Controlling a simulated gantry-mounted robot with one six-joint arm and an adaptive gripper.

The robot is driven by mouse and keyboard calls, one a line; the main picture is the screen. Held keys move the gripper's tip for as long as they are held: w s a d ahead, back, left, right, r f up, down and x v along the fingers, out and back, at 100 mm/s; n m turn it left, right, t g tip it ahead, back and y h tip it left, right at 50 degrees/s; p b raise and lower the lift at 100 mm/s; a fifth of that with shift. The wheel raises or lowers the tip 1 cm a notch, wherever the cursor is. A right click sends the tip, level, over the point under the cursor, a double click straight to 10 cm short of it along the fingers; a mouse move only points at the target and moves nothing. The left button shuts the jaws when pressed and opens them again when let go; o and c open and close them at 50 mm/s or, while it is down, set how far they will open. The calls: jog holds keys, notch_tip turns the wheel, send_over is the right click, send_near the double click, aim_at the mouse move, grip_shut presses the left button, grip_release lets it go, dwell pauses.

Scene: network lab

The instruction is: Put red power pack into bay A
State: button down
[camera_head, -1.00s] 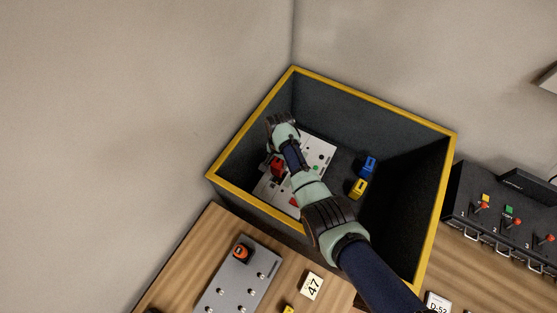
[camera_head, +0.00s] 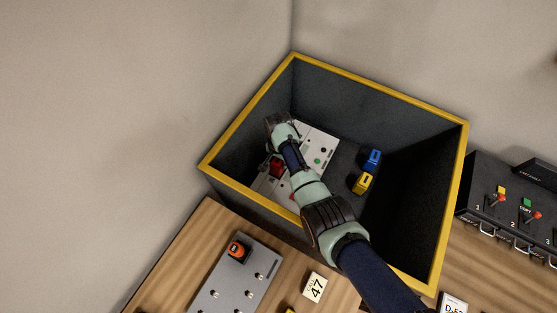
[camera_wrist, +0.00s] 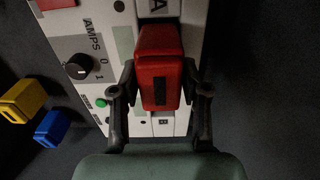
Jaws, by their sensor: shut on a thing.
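The red power pack (camera_wrist: 160,65) is held between the two fingers of my gripper (camera_wrist: 160,98) in the wrist view. It lies over the white panel (camera_wrist: 112,50), in line with the letter A (camera_wrist: 157,5) above it and the letter B (camera_wrist: 163,122) below it. I cannot tell whether it is seated in bay A or just above it. In the head view the power pack (camera_head: 276,168) shows beside my wrist, inside the deep bin (camera_head: 375,90), and my arm hides part of the panel.
A yellow block (camera_head: 362,183) and a blue block (camera_head: 373,160) lie on the bin floor beside the panel. The panel bears a black knob (camera_wrist: 78,67) and a green button (camera_wrist: 101,103). Another red part (camera_wrist: 56,3) shows at the wrist view's top left. Yellow-rimmed walls surround my arm.

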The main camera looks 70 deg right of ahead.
jog(key=shift+f+b, duration=0.9)
jog(key=shift+f, duration=0.45)
jog(key=shift+c, duration=2.4)
grip_release()
notch_tip(320, 180, up, 12)
jog(key=shift+r, duration=0.1)
